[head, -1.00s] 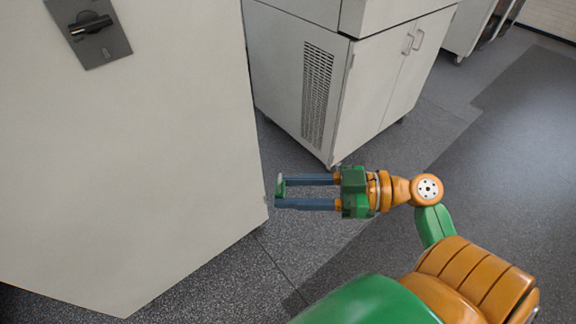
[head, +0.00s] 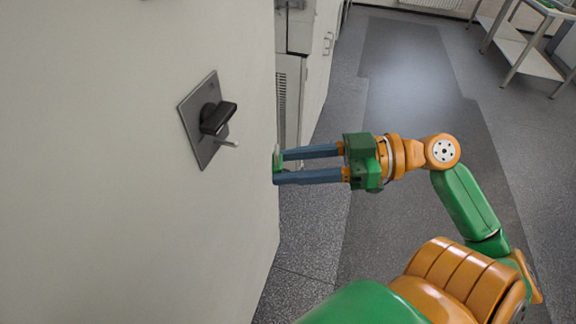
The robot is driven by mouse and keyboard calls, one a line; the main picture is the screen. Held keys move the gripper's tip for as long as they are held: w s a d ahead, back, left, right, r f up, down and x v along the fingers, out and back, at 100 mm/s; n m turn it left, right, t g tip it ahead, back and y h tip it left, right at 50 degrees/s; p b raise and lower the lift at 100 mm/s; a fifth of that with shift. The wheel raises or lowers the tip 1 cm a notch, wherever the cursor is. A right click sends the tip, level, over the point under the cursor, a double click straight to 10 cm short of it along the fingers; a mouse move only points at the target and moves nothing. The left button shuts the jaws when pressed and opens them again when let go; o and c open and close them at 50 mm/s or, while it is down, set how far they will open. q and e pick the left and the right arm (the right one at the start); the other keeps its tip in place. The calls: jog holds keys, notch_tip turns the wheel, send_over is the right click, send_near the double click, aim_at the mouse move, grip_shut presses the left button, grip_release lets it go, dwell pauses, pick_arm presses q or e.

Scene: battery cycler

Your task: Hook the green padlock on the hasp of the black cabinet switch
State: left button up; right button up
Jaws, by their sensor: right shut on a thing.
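The black cabinet switch (head: 216,118) sits on a grey plate on the pale cabinet front, left of centre. A small light hasp (head: 228,143) sticks out from the plate below the black handle. My right gripper (head: 279,168) is to the right of the switch and a little lower, apart from it. The padlock's shackle is too small to make out clearly. My left gripper is not in view.
The large pale cabinet (head: 110,220) fills the left side. Another cabinet with a vent (head: 289,95) stands behind my right gripper. The grey floor (head: 400,60) is open to the right, and a metal table (head: 525,55) stands at the far right.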

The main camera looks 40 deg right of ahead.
jog(key=w+a, duration=0.1)
jog(key=w, duration=0.1)
jog(key=w+a+p, duration=0.1)
jog(key=w+a, duration=0.1)
jog(key=w, duration=0.1)
jog(key=w+a, duration=0.1)
jog(key=w, duration=0.1)
jog(key=shift+w+a, duration=0.15)
jog(key=shift+a, duration=0.15)
pick_arm(q)
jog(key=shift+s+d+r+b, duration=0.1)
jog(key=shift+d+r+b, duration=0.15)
jog(key=shift+b, duration=0.2)
pick_arm(e)
jog(key=shift+w+f, duration=0.1)
jog(key=shift+f, duration=0.6)
jog(key=shift+a, duration=0.1)
jog(key=o, duration=1.2)
